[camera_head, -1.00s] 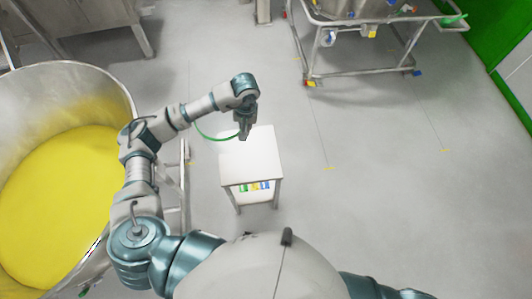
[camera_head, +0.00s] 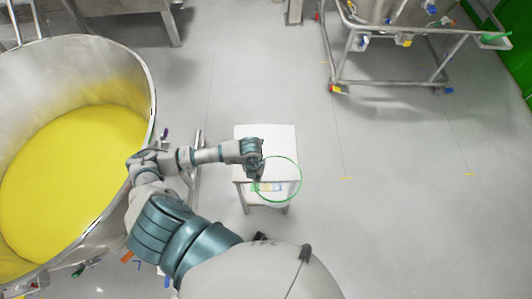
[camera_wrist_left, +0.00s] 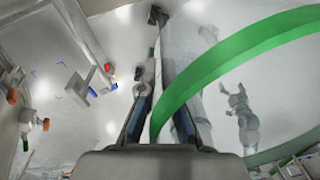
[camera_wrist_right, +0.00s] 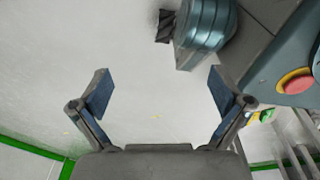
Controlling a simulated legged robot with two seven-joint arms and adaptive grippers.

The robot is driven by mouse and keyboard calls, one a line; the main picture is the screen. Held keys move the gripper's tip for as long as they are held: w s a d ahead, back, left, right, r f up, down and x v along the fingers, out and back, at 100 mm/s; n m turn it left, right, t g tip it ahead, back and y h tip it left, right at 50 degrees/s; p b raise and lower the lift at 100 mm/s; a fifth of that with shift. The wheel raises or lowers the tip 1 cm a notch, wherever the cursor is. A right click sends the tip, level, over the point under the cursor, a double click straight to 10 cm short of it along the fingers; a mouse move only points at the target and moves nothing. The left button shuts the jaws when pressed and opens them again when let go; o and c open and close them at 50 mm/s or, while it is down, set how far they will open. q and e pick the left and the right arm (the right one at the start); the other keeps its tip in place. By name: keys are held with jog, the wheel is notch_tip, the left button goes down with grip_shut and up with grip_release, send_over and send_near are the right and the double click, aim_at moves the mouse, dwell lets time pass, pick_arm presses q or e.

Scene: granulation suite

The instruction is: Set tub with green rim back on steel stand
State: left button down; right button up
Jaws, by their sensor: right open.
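The tub with a green rim (camera_head: 300,183) shows in the head view as a thin green ring with a see-through body. It overlaps the front right part of the steel stand (camera_head: 280,134), which has a pale flat top. My left gripper (camera_head: 258,174) is at the left side of the ring. In the left wrist view the green rim (camera_wrist_left: 215,62) runs between the fingers, which are shut on it. The height of the tub over the stand is hard to tell. My right gripper (camera_wrist_right: 160,95) is open and empty in the right wrist view; the head view does not show it.
A large steel vat (camera_head: 150,75) with yellow contents stands at the left. A steel wheeled frame (camera_head: 390,82) is at the back right. Small coloured things (camera_head: 266,187) show low at the stand. The floor (camera_head: 400,220) to the right is clear.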

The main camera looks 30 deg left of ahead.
pick_arm(q)
jog(key=s+a+f+n+b, duration=0.2)
jog(key=s+f+n, duration=0.25)
jog(key=n, duration=0.75)
jog(key=shift+y, duration=0.3)
jog(key=w+a+f, duration=0.2)
jog(key=w, duration=0.2)
jog(key=w+a+f, duration=0.1)
jog(key=w+a, duration=0.1)
jog(key=w, duration=0.3)
jog(key=w+a+f, duration=0.2)
jog(key=w, duration=0.2)
jog(key=shift+w+a+f+b, duration=0.25)
jog(key=shift+w+f+b, duration=0.05)
jog(key=shift+w+b, duration=0.1)
jog(key=shift+t, duration=0.3)
jog(key=c, duration=1.3)
grip_release()
jog(key=shift+a, duration=0.1)
pick_arm(e)
jog(key=w, duration=0.2)
jog(key=w+r, duration=0.1)
jog(key=w, duration=0.1)
jog(key=shift+a+r, duration=0.1)
jog(key=shift+a, duration=0.3)
